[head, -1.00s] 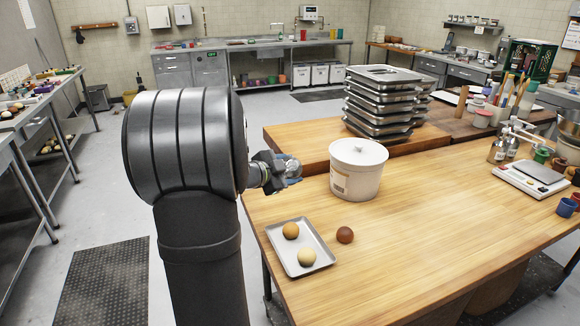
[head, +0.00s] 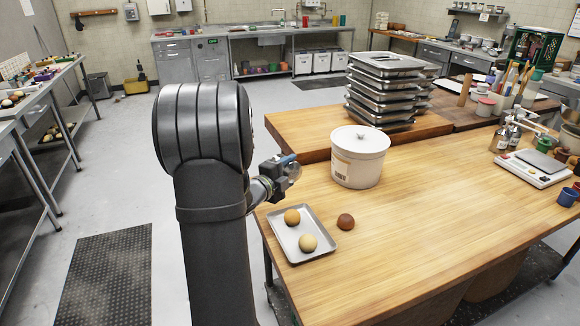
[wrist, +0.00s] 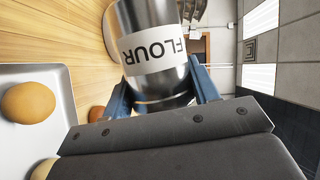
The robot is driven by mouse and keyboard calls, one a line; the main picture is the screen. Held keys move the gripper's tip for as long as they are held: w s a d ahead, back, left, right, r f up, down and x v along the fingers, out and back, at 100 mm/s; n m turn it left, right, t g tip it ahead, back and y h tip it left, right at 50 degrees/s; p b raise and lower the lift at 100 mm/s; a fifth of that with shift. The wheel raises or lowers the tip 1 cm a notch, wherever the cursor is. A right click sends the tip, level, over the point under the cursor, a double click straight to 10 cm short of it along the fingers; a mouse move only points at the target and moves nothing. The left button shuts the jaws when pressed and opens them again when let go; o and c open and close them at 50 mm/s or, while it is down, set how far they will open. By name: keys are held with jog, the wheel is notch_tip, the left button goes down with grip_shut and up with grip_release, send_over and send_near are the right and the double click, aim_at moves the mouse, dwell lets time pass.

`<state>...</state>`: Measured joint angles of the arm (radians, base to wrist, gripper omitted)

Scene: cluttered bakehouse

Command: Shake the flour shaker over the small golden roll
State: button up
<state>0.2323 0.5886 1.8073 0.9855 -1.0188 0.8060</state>
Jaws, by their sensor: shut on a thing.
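My gripper (head: 281,172) is shut on a silver flour shaker (wrist: 158,80), whose white FLOUR label reads upside down in the wrist view. The shaker (head: 292,171) looks tipped well over toward its side; its exact tilt is unclear. My gripper holds it above the table's left edge, beyond a small metal tray (head: 286,254). On the tray lie a golden roll (head: 292,217) and a paler roll (head: 307,242). The wrist view shows the golden roll (wrist: 28,102) at left, apart from the shaker. No flour shows on it.
A dark brown roll (head: 346,222) lies on the table right of the tray. A white lidded bucket (head: 358,172) stands just right of my gripper. Stacked metal pans (head: 383,95) are behind it. A scale (head: 540,167) is far right; the table's middle is clear.

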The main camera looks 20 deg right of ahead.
notch_tip(320, 180, down, 4)
jog(key=m, duration=0.2)
jog(key=m+t+h, duration=0.1)
jog(key=m, duration=0.1)
jog(key=shift+m+h, duration=0.3)
jog(key=shift+m, duration=0.1)
jog(key=shift+s+f+m+h, duration=0.1)
jog(key=shift+f+m+h, duration=0.25)
jog(key=shift+f+m, duration=0.45)
jog(key=shift+f+m+h, duration=0.35)
jog(key=shift+m, duration=0.75)
notch_tip(320, 180, up, 4)
jog(key=n+y, duration=0.2)
jog(key=n, duration=0.3)
jog(key=shift+f+n, duration=0.1)
jog(key=shift+n, duration=0.2)
notch_tip(320, 180, up, 3)
jog(key=n, duration=0.2)
jog(key=n+g+y, duration=0.1)
jog(key=n, duration=0.1)
jog(key=shift+g+y, duration=0.3)
jog(key=shift+n, duration=0.3)
